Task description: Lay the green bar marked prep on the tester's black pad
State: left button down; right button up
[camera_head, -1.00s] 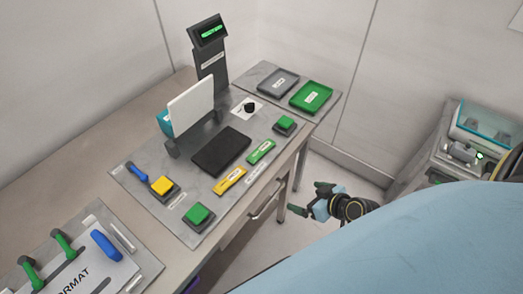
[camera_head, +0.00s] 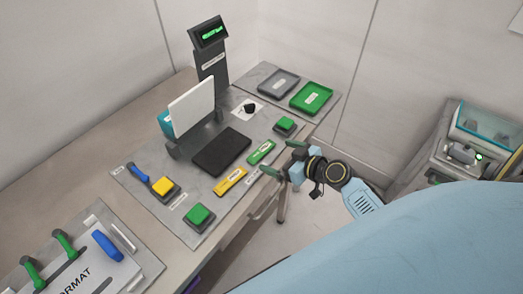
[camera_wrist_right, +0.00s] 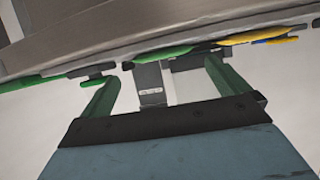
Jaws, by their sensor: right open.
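The green bar (camera_head: 261,152) with a pale label lies on the grey plate near the table's front edge; its lettering is too small to read. The black pad (camera_head: 222,152) lies behind it, to its left, and is bare. My right gripper (camera_head: 283,158) is open and empty, just to the right of the green bar and apart from it. In the right wrist view the gripper's green fingers (camera_wrist_right: 160,80) are spread, and a green strip that looks like the bar (camera_wrist_right: 163,54) shows edge-on beyond them. My left gripper is out of view.
A yellow bar (camera_head: 230,181) lies beside the green one. Green buttons (camera_head: 285,125) and (camera_head: 199,215) and a yellow button (camera_head: 162,187) stand around the pad. A white upright panel (camera_head: 191,107) stands behind it. Grey (camera_head: 279,83) and green (camera_head: 311,97) trays lie at the back right.

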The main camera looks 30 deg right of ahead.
aim_at(263, 151)
jog(key=shift+w+a, duration=0.2)
jog(key=shift+w, duration=0.25)
jog(key=x, duration=0.4)
jog(key=shift+w+a+f+p, duration=0.1)
jog(key=shift+a+p, duration=0.05)
jog(key=shift+p, duration=0.15)
jog(key=c, duration=0.9)
jog(key=shift+o, duration=0.2)
notch_tip(263, 151, up, 10)
jog(key=p, duration=0.3)
jog(key=s+a+r+b, duration=0.2)
jog(key=a+r+b, duration=0.1)
jog(key=a, duration=0.5)
jog(key=s+r+m+h+b, duration=0.2)
jog(key=s+r+m+h, duration=0.1)
jog(key=r, duration=0.4)
jog(key=shift+a+m+t+h, duration=0.3)
jog(key=shift+a+h, duration=0.15)
jog(key=shift+h, duration=0.15)
